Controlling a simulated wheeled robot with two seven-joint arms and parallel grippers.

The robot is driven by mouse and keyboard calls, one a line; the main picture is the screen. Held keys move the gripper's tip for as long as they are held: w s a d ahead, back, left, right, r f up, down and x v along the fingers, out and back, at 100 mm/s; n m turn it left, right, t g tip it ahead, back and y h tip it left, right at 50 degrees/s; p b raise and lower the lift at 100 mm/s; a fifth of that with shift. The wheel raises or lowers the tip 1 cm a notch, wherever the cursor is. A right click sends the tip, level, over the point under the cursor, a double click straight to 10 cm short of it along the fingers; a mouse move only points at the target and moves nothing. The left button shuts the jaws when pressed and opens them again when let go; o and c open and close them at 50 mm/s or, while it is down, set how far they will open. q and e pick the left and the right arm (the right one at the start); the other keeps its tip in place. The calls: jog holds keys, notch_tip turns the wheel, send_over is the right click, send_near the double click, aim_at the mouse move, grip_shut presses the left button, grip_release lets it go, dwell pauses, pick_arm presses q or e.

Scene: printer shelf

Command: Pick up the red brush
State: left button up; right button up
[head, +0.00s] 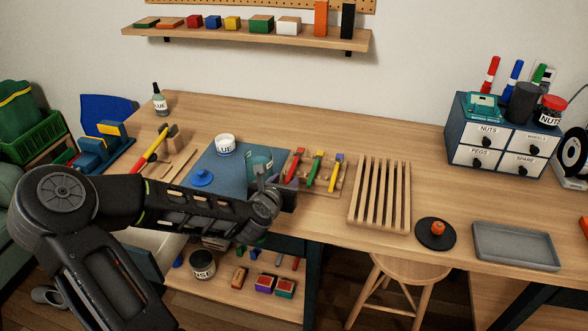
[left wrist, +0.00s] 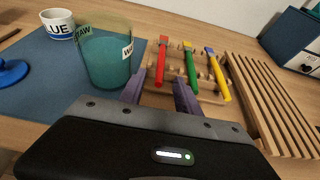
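The red brush (head: 293,164) lies on a small wooden rack (head: 326,190), left of a green brush (head: 314,170) and a yellow brush (head: 335,176). In the left wrist view the red brush (left wrist: 162,60) is just beyond my open fingers, its lower end between them in the picture. My left gripper (left wrist: 160,97) is open and empty, with its two purple-grey fingers spread. In the head view my left gripper (head: 284,190) is at the near side of the rack, partly hidden by my wrist. My right gripper is not in view.
A glass of teal liquid (left wrist: 106,60) stands close to the left finger, on a blue mat (head: 218,160) with a white cup (head: 225,144) and a blue lid (head: 201,178). A slatted wooden rack (head: 380,196) is to the right. Bare table lies behind the brushes.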

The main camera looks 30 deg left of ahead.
pick_arm(q)
jog(key=shift+x, duration=0.9)
jog(key=shift+c, duration=0.6)
grip_shut()
